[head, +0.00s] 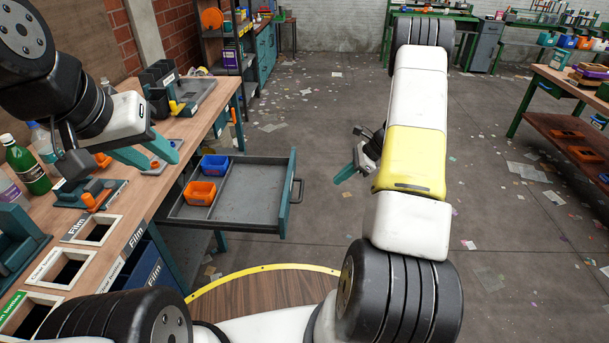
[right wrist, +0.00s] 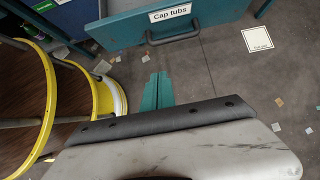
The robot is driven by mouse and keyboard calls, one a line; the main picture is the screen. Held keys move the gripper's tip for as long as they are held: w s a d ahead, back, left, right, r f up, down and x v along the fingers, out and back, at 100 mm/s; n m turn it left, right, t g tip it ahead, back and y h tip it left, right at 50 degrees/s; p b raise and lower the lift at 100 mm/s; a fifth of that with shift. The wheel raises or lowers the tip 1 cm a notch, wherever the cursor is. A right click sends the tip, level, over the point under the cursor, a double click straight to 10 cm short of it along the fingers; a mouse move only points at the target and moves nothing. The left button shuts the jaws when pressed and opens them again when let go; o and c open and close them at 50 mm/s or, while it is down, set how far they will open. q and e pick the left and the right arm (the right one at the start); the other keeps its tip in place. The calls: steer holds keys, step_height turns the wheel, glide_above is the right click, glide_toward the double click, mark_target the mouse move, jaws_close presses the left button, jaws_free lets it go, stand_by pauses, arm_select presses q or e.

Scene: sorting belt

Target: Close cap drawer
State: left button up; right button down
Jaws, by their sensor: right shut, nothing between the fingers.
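The cap drawer (head: 248,195) is pulled out from the workbench in the head view. A blue tub (head: 215,166) and an orange tub (head: 200,191) sit in its left part; the rest of its grey floor is bare. In the right wrist view its teal front (right wrist: 130,32) carries a "Cap tubs" label and a dark bar handle (right wrist: 172,36). My right gripper (head: 343,177) is shut and empty, apart from the drawer front and to its right. Its teal fingers (right wrist: 158,90) point toward the front. My left gripper (head: 163,160) is open above the bench top.
The wooden bench (head: 145,205) on the left holds bottles (head: 28,168), fixtures and framed slots. A blue Film bin (head: 145,268) is below its edge. A yellow-rimmed round base (head: 255,285) lies near me. The floor right of the drawer is open, with scattered paper.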

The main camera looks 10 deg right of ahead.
steer(key=a+r+x, duration=0.1)
steer(key=a+x, duration=0.1)
steer(key=x, duration=1.1)
steer(key=shift+w+r, duration=0.25)
